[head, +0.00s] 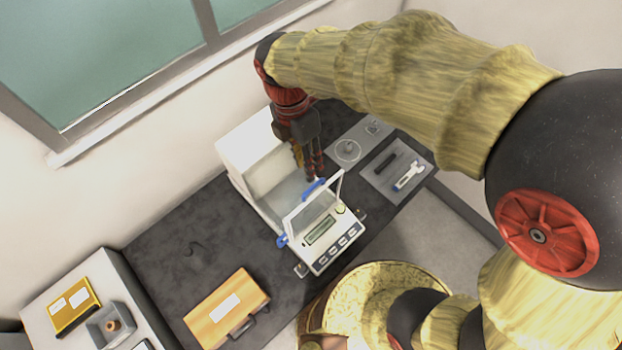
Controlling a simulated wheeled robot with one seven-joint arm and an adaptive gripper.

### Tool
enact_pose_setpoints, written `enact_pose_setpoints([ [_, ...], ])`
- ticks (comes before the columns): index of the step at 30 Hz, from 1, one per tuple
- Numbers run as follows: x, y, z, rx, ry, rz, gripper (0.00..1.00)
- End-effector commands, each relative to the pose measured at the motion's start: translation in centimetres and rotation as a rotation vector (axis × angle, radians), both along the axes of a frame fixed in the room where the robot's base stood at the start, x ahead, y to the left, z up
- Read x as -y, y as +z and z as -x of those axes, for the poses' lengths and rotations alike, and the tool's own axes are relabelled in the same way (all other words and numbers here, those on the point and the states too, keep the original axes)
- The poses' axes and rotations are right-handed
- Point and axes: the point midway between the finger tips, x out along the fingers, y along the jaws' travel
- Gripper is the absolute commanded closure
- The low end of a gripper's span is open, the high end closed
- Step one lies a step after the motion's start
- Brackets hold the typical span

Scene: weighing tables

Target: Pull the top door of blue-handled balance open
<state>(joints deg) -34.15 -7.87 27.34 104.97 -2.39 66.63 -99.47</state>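The blue-handled balance (258,152) stands on the dark tabletop. It has a white body at the back and a front panel with a display and buttons (338,243). One blue handle (313,189) is at its upper middle, and another blue handle (283,240) is at its left front side. A white-framed clear pane (310,213) stands tilted behind the display. My gripper (313,178) points down over the balance, its tips close to the upper blue handle. Contact is unclear. The fingers are small and partly overlap, so their opening cannot be judged.
A pad with dark and white tools (408,160) and a grey plate with a round dish (346,150) lie to the right. An orange case (222,314) lies at front left. A lower white surface (60,275) holds a yellow box. Dark tabletop left of the balance is mostly clear.

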Motion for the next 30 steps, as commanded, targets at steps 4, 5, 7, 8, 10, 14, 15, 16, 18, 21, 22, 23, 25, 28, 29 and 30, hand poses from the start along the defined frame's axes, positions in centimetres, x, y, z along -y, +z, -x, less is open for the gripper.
enact_pose_setpoints([
  [4, 0.2, -1.1, 0.2, -0.006, 0.015, 0.0, 0.73],
  [5, 0.3, -1.4, 0.3, -0.006, 0.015, 0.0, 0.73],
  [7, 0.4, -2.4, 0.4, -0.005, 0.014, 0.0, 0.73],
  [8, 0.5, -2.9, 0.5, -0.005, 0.014, -0.001, 0.73],
  [10, 0.7, -4.0, 0.7, -0.005, 0.013, 0.0, 0.73],
  [14, 0.9, -5.8, 0.9, -0.005, 0.013, 0.0, 0.73],
  [15, 1.0, -6.3, 0.9, -0.005, 0.013, 0.0, 0.73],
  [16, 1.0, -6.6, 1.0, -0.003, 0.013, 0.0, 0.73],
  [18, 1.1, -7.1, 1.0, -0.003, 0.013, -0.001, 0.73],
  [21, 1.1, -7.5, 1.1, -0.002, 0.012, -0.002, 0.73],
  [22, 1.1, -7.5, 1.1, -0.001, 0.012, -0.002, 0.73],
  [23, 1.1, -7.6, 1.1, -0.001, 0.012, -0.002, 0.73],
  [25, 1.1, -7.6, 1.1, -0.001, 0.012, -0.002, 0.73],
  [28, 1.1, -7.6, 1.1, -0.001, 0.012, -0.002, 0.73],
  [29, 1.1, -7.6, 1.1, -0.001, 0.012, -0.002, 0.73],
  [30, 1.1, -7.6, 1.1, -0.001, 0.012, -0.002, 0.75],
])
